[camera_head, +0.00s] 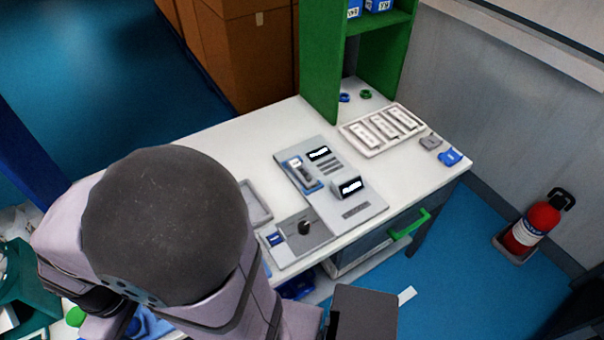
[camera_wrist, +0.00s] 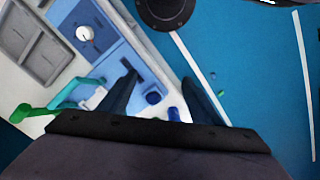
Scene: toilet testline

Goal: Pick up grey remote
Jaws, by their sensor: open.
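I cannot single out the grey remote for certain. A small grey piece (camera_head: 430,142) lies at the right end of the white table, beside a blue piece (camera_head: 450,157). A slim pale handset-like device (camera_head: 300,172) lies in a blue holder on the grey test panel (camera_head: 365,206). A pale tray (camera_head: 349,138) of several white, labelled handset-like pieces lies behind the panel. In the wrist view my gripper (camera_wrist: 160,82) is open, with nothing seen held between its two dark fingers. My arm covers the left of the table in the head view; the fingers are not clear there.
A green shelf (camera_head: 322,65) stands at the table's back. A green drawer handle (camera_head: 408,225) juts from the front. A red extinguisher (camera_head: 535,225) stands on the blue floor at right. In the wrist view a grey compartment tray (camera_wrist: 49,60) is at upper left, and open floor at right.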

